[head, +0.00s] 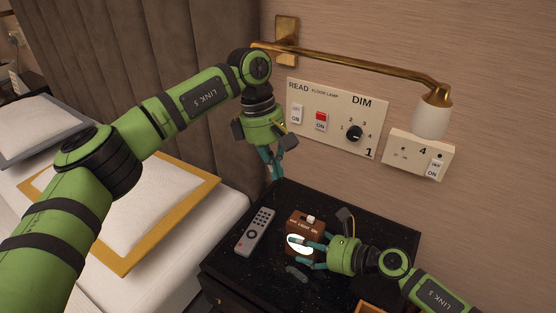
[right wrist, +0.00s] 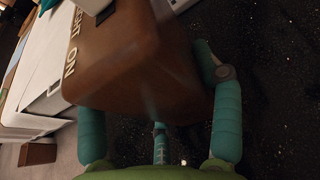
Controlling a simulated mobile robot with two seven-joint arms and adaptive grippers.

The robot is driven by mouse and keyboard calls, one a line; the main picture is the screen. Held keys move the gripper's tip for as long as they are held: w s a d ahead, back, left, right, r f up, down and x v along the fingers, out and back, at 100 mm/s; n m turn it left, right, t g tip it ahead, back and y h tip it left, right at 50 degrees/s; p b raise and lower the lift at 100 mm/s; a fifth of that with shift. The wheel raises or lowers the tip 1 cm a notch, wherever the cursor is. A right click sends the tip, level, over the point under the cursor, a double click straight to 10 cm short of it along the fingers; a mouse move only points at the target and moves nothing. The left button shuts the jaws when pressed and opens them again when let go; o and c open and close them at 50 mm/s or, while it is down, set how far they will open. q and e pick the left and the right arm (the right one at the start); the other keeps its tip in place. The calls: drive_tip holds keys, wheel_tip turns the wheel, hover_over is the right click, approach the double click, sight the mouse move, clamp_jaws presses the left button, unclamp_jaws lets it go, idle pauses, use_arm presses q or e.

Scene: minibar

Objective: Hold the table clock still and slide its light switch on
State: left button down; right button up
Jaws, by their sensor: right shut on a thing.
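The table clock (head: 301,221) is a small brown block on the black nightstand, with a pale round face (head: 299,243). A white light switch (head: 310,219) sits on its top next to lettering. My right gripper (head: 303,250) is shut on the clock, with its fingers around the body. In the right wrist view the brown clock (right wrist: 140,60) fills the space between the fingers, and part of the words "LIGHT ON" shows. My left gripper (head: 275,176) hangs above and left of the clock, apart from it, fingers pointing down. Its finger gap is unclear.
A grey remote (head: 255,232) lies left of the clock on the nightstand (head: 375,215). A wall switch panel (head: 333,118), a smaller switch plate (head: 418,154) and a brass lamp (head: 350,65) are above. The bed (head: 185,245) is at the left.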

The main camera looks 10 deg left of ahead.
drive_tip(key=o, duration=1.3)
drive_tip(key=shift+f, duration=0.1)
drive_tip(key=shift+o, duration=0.2)
drive_tip(key=shift+d, duration=0.1)
